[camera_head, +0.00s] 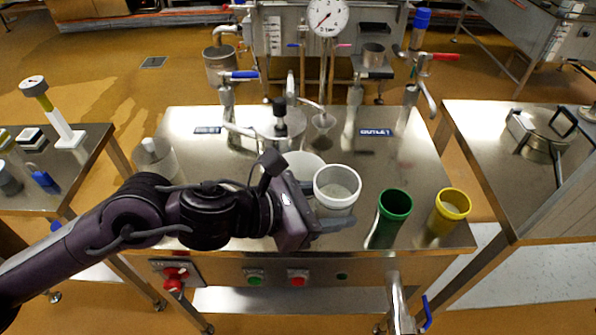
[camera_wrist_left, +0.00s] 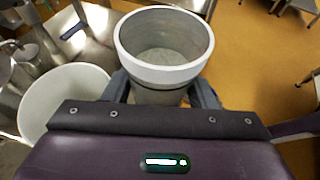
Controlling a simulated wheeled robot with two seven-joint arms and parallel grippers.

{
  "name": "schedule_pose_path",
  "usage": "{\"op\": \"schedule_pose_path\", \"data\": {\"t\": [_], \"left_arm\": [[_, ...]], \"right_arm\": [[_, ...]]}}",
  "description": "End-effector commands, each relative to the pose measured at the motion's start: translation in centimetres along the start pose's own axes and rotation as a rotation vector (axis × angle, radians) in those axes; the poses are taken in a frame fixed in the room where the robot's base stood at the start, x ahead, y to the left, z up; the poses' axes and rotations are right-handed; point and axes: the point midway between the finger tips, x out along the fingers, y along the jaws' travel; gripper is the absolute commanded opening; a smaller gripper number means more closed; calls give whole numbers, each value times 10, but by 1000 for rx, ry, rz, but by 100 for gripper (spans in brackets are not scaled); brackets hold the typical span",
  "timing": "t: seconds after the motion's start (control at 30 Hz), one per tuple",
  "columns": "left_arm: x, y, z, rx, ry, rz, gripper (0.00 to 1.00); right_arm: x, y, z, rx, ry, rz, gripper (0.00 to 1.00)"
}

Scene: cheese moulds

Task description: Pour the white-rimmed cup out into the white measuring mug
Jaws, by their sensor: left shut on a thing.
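The white-rimmed cup (camera_head: 337,196) is grey with a broad white rim and looks about upright. My left gripper (camera_head: 330,220) is shut on it below the rim; in the left wrist view the cup (camera_wrist_left: 165,70) stands between the two fingers. A pale grey surface shows inside the cup; whether that is contents or the bottom I cannot tell. The white measuring mug (camera_head: 303,162) is on the steel table behind my gripper, mostly hidden by it. In the left wrist view the mug (camera_wrist_left: 62,95) lies left of the cup, its mouth open upward. My right gripper is not seen.
A green cup (camera_head: 394,205) and a yellow-rimmed cup (camera_head: 452,207) stand right of the held cup, near the table's front edge. Pipes and valves with a gauge (camera_head: 327,17) stand behind. A clear container (camera_head: 157,158) is at the left. The table (camera_head: 390,150) has bare room at centre right.

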Motion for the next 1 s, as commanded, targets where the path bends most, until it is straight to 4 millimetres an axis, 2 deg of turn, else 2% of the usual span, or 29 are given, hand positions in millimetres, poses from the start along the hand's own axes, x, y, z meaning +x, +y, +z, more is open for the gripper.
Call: {"op": "schedule_pose_path", "data": {"t": [0.37,1.0], "left_arm": [[-2,2,3,-27,-4,-9,26],[-9,18,16,-297,-44,-120,26]], "right_arm": [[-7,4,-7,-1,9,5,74],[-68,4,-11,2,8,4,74]]}}
